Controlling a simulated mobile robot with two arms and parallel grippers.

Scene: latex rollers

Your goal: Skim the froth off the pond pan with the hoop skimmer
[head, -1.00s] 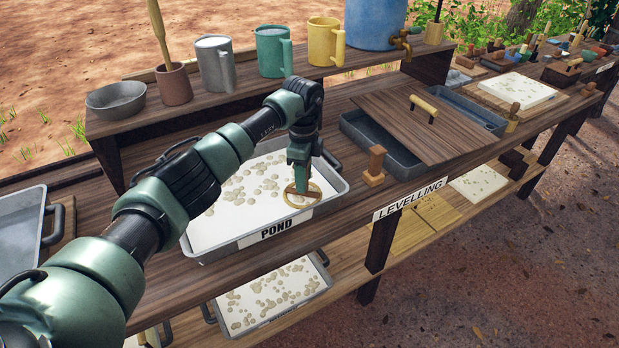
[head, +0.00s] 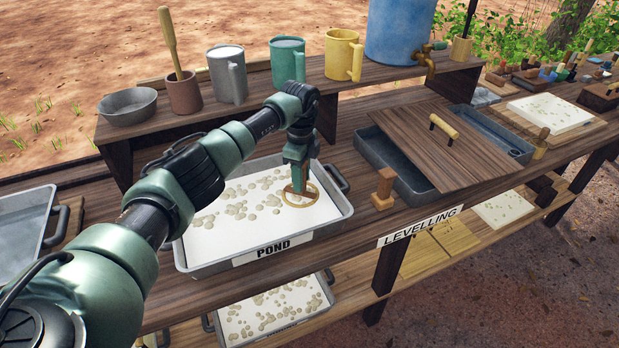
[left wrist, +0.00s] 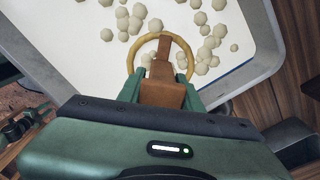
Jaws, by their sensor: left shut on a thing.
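The pond pan (head: 335,226) is a grey metal tray of white liquid on the bench, labelled POND. Beige froth clumps (head: 236,209) float on the liquid, thickest through the middle and back; they also show in the left wrist view (left wrist: 205,55). My left gripper (head: 299,178) is shut on the brown handle of the hoop skimmer (head: 314,195), over the right part of the pan. In the left wrist view the skimmer's tan ring (left wrist: 107,35) lies among froth clumps. I cannot tell whether the ring touches the liquid. My right gripper is not in view.
A shelf behind the pan carries a bowl (head: 127,106), a mortar-like pot (head: 184,92), several mugs and a blue barrel (head: 395,30). A wooden board (head: 440,160) covers part of a grey tray on the right. A wooden block (head: 383,190) stands beside the pan. Another grey tray (head: 22,225) is at far left.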

